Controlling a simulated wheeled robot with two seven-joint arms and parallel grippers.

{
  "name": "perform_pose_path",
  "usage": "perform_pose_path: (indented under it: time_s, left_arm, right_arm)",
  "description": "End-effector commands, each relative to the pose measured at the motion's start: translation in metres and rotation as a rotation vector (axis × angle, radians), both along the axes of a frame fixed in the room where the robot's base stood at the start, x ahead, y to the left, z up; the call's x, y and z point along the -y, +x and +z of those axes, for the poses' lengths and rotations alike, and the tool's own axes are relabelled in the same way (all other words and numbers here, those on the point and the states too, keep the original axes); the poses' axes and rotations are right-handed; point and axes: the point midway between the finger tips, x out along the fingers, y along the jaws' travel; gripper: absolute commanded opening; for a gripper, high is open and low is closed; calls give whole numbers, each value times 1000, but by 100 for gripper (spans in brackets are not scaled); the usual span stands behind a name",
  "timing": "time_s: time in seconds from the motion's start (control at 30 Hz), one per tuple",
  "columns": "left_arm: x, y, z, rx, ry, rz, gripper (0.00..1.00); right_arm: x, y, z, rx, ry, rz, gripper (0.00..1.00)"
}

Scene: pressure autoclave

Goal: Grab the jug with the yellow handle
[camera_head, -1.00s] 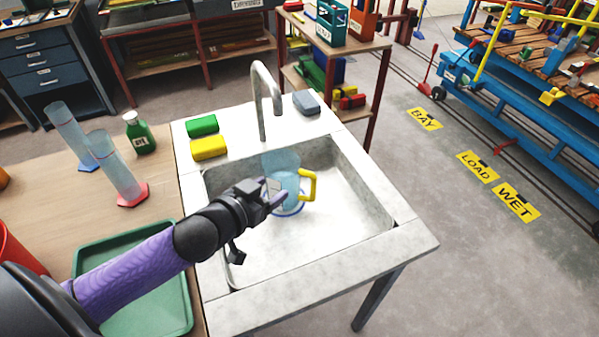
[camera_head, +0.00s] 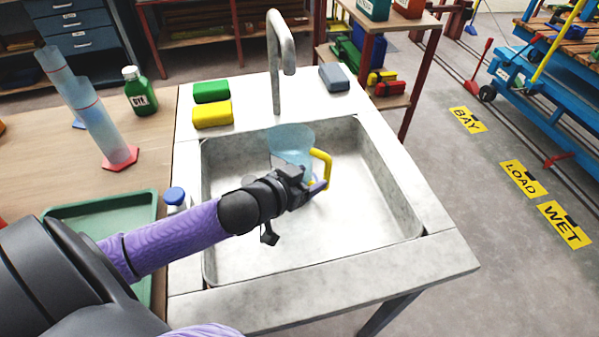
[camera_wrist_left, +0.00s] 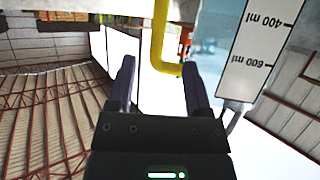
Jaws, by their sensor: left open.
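The jug (camera_head: 290,143) is clear pale blue with a yellow handle (camera_head: 328,166) on its right side. It stands upright in the sink (camera_head: 330,225), its lower part hidden by my left gripper (camera_head: 314,187). In the head view, that gripper overlaps the handle's lower part. In the left wrist view, the gripper (camera_wrist_left: 160,85) is open, and the yellow handle (camera_wrist_left: 158,38) shows between its fingers, nearer the right one. The jug's scale (camera_wrist_left: 262,45) shows to the right. I cannot tell whether a finger touches the handle. My right gripper is in neither view.
A tall grey tap (camera_head: 279,60) rises behind the jug. Green (camera_head: 211,92) and yellow (camera_head: 212,114) blocks and a grey block (camera_head: 334,77) lie on the sink's back rim. A blue-capped bottle (camera_head: 175,197) stands left of the sink, beside a green tray (camera_head: 75,207).

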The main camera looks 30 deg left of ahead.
Motion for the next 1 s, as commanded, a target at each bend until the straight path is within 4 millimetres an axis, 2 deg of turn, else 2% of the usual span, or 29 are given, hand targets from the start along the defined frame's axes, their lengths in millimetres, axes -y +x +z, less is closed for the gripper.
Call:
perform_pose_path:
  time_s: [0.17,0.3,0.4,0.67,0.93,0.97,1.0]
  left_arm:
    - [4,22,-14,1,1,0,64]
    - [9,46,-35,-1,1,1,64]
    - [11,58,-37,-1,2,-1,64]
    - [12,61,-35,-2,1,-1,62]
    - [12,61,-35,-1,1,-1,5]
    - [12,61,-35,-1,1,-1,0]
    - [12,61,-35,-1,1,-1,0]
  right_arm:
    - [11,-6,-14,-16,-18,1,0]
    - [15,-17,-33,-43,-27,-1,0]
    - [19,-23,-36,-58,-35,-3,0]
    - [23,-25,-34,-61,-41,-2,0]
    - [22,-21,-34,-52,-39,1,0]
    - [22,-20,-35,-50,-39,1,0]
    - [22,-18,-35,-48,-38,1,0]
